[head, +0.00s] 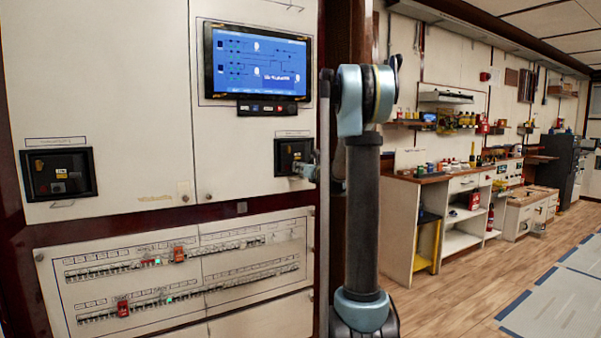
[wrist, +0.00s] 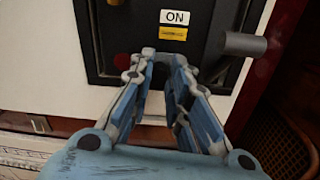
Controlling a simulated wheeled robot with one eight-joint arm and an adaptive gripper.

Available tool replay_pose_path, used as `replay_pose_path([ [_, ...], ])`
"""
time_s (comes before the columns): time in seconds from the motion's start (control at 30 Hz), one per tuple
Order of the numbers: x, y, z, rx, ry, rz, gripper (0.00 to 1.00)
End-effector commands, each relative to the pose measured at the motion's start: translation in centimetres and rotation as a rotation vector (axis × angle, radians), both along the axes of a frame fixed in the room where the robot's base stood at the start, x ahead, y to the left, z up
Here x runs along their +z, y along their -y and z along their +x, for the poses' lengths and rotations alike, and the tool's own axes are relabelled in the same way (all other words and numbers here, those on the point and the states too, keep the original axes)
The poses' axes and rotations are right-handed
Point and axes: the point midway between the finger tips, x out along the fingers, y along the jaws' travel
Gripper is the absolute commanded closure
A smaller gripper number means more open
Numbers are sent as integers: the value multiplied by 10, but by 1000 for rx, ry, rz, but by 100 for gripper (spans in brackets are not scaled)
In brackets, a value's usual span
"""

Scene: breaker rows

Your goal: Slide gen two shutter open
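Two black breaker units sit in the cream cabinet, a left one (head: 60,173) and a right one (head: 293,153); their name labels are too small to read. My gripper (wrist: 164,60) is at the right unit, which fills the top of the wrist view (wrist: 108,30). An ON plate (wrist: 174,17) with a yellow label under it shows just beyond my fingertips. A grey cylindrical knob (wrist: 244,44) sticks out at the unit's right. My fingertips are close together, with something dark between them. I cannot tell whether they grip it. I cannot make out the shutter itself.
A blue screen (head: 258,62) is above the right unit. Rows of small breakers (head: 165,260) with red tags lie below. A dark red post (head: 345,50) stands right of the cabinet. Workbenches (head: 450,200) stand farther right, with open wooden floor before them.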

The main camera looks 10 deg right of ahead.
Motion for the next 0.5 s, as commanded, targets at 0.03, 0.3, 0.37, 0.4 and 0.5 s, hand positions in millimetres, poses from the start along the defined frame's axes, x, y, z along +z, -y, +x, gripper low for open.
replay_pose_path([
  [0.03,0,4,2,-8,0,0,72],
  [0.3,0,0,1,-3,0,0,64],
  [0.37,0,0,1,-2,0,0,64],
  [0.4,0,0,0,-2,0,0,64],
  [0.5,0,2,-5,-2,0,0,64],
])
